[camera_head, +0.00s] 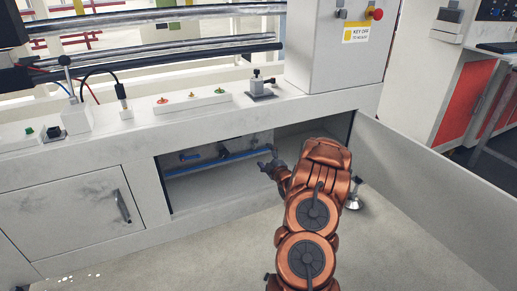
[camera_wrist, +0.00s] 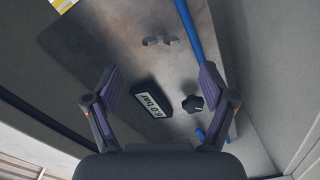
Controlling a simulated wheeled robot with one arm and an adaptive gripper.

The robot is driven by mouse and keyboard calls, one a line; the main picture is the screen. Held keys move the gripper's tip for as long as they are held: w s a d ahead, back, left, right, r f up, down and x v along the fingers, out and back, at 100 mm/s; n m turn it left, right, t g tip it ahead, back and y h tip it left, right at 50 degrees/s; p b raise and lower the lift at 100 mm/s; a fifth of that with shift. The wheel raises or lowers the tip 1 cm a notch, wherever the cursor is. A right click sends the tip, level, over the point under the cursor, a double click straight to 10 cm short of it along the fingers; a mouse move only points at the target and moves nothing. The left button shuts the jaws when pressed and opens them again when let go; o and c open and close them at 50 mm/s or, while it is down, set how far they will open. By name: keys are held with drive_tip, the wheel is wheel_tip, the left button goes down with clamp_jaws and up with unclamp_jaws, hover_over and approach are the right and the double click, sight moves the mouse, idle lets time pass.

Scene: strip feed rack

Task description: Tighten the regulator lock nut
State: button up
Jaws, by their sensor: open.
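In the wrist view, a dark lobed knob (camera_wrist: 192,103) sits on a grey panel (camera_wrist: 115,50) beside a tilted black display (camera_wrist: 150,98) reading 6.0 bar. I cannot tell for sure whether this knob is the regulator lock nut. A small grey double-lobed fitting (camera_wrist: 160,40) is further up the panel. My gripper (camera_wrist: 160,72) is open and empty, its fingers spread on either side of the display and knob. In the head view, my gripper (camera_head: 268,165) is at the mouth of the open cabinet bay (camera_head: 205,190). The knob is not clear there.
A blue pipe (camera_wrist: 190,25) runs down the panel near the knob; it also shows in the bay (camera_head: 240,157). The open cabinet door (camera_head: 430,190) stands to the right of my arm. A closed door with a handle (camera_head: 122,206) is on the left.

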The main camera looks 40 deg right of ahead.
sight(256, 144)
drive_tip(key=b+x, duration=0.2)
drive_tip(key=x, duration=0.5)
drive_tip(key=shift+w, duration=0.1)
drive_tip(key=shift+c, duration=0.4)
drive_tip(key=c, duration=1.1)
